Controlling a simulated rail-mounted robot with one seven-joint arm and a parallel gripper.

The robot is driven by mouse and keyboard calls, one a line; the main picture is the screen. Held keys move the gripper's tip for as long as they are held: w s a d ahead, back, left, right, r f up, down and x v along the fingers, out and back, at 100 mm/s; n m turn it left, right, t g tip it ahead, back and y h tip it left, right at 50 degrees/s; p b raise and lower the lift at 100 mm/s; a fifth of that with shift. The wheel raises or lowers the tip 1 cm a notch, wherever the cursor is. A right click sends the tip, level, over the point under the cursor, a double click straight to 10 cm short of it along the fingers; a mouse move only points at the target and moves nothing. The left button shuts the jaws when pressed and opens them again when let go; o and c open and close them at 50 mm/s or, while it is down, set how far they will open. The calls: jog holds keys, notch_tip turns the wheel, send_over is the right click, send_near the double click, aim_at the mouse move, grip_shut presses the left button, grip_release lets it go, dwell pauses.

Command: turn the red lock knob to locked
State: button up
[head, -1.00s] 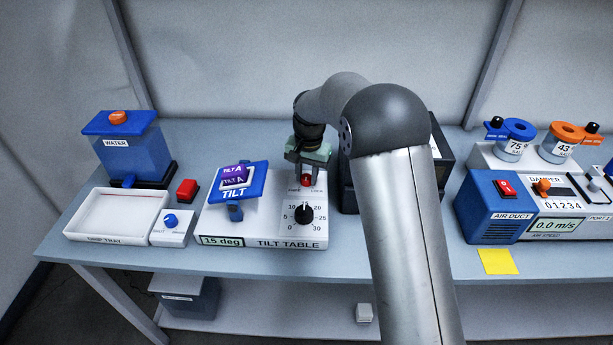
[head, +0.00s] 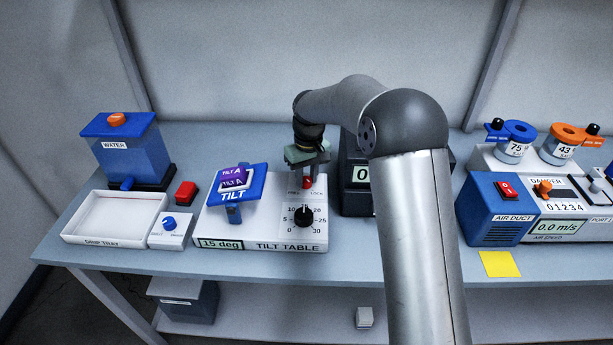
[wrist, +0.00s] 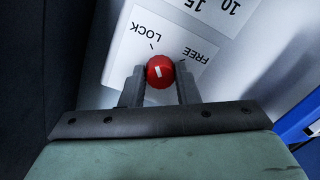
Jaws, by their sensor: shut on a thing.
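The red lock knob (head: 307,182) stands near the back right of the white tilt table unit (head: 258,243), between printed FREE and LOCK labels. My gripper (head: 306,174) points down over it. In the wrist view, the gripper's two fingers (wrist: 160,84) are shut on the sides of the red knob (wrist: 160,66). A short white mark on the knob's top leans slightly toward the LOCK tick. The LOCK label (wrist: 145,30) is at the upper left and the FREE label (wrist: 196,55) at the right, both upside down there.
The blue tilt platform (head: 236,194) is left of the knob, and a black angle dial (head: 303,215) is in front of it. A dark box with a display (head: 358,185) stands close on the right. A red button (head: 186,193) and drip tray (head: 112,218) lie farther left.

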aim_at(309, 178)
jog(key=shift+r+n, duration=0.1)
jog(key=shift+n, duration=0.3)
jog(key=o, duration=1)
jog(key=r, duration=1.7)
jog(key=shift+w+d+r+b, duration=0.15)
jog(key=shift+w+d+b, duration=0.1)
jog(key=shift+b, duration=0.1)
jog(key=s+d+f+m, duration=0.1)
jog(key=s+d, duration=0.4)
jog(key=s, duration=0.2)
jog(key=s+d+m, duration=0.2)
jog(key=s+d, duration=0.2)
jog(key=s, duration=0.4)
jog(key=s+d+f+m, duration=0.1)
jog(key=s+d+f, duration=0.1)
jog(key=s, duration=0.4)
jog(key=s+d+f+m, duration=0.1)
jog(key=s+d+f, duration=0.1)
jog(key=s+f, duration=0.2)
jog(key=s+d+f+m, duration=0.1)
jog(key=s+d+f, duration=0.2)
jog(key=s, duration=0.7)
jog(key=shift+s+f+m+t, duration=0.25)
jog(key=shift+f+m+t, duration=0.05)
jog(key=shift+f, duration=0.3)
